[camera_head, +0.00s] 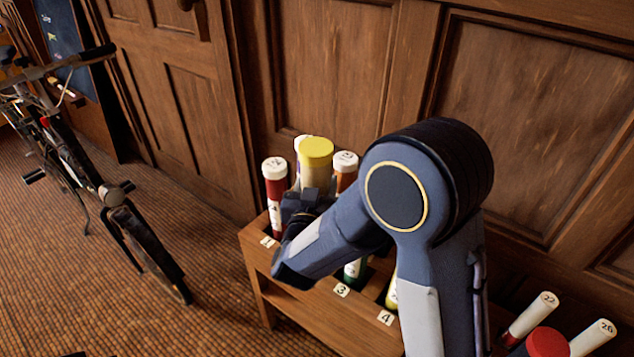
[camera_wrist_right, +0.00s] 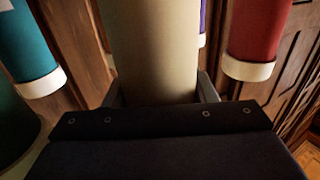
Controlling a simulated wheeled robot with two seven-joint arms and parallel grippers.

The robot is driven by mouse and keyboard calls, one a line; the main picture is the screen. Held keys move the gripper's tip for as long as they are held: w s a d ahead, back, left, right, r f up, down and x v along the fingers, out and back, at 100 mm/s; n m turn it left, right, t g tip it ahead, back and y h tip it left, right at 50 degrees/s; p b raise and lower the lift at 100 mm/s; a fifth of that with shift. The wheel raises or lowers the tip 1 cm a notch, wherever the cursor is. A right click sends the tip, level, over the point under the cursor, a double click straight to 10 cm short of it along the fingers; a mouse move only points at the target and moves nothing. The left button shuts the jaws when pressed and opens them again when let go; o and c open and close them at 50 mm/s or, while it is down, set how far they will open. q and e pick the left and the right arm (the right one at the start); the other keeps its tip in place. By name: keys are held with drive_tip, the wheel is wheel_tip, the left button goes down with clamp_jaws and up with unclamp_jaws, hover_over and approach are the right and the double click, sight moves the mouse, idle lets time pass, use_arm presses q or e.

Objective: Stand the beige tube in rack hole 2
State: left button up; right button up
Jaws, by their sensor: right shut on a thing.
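The beige tube (camera_head: 313,176) has a yellow cap and stands roughly upright at the back left of the wooden rack (camera_head: 257,262). My right gripper (camera_head: 314,192) is shut on it below the cap. In the right wrist view the beige tube (camera_wrist_right: 152,50) sits between the two fingers of my right gripper (camera_wrist_right: 160,92). Its lower end is hidden behind my gripper and arm, so I cannot tell whether it is in a hole. Labels 3 and 4 show on the rack's front; the area of hole 2 is hidden by my right arm. My left gripper is not in view.
A red tube (camera_head: 275,190) stands left of the beige tube, and an orange tube (camera_head: 345,170) stands close on its right. A green tube (camera_head: 354,270) is near label 3. More tubes (camera_head: 530,316) stand at lower right. A bicycle (camera_head: 110,195) stands left; wooden panelling is behind.

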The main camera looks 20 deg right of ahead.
drive_tip(key=shift+f, duration=0.25)
drive_tip(key=o, duration=1.3)
drive_tip(key=shift+o, duration=0.2)
drive_tip(key=v, duration=0.8)
drive_tip(key=shift+w, duration=0.1)
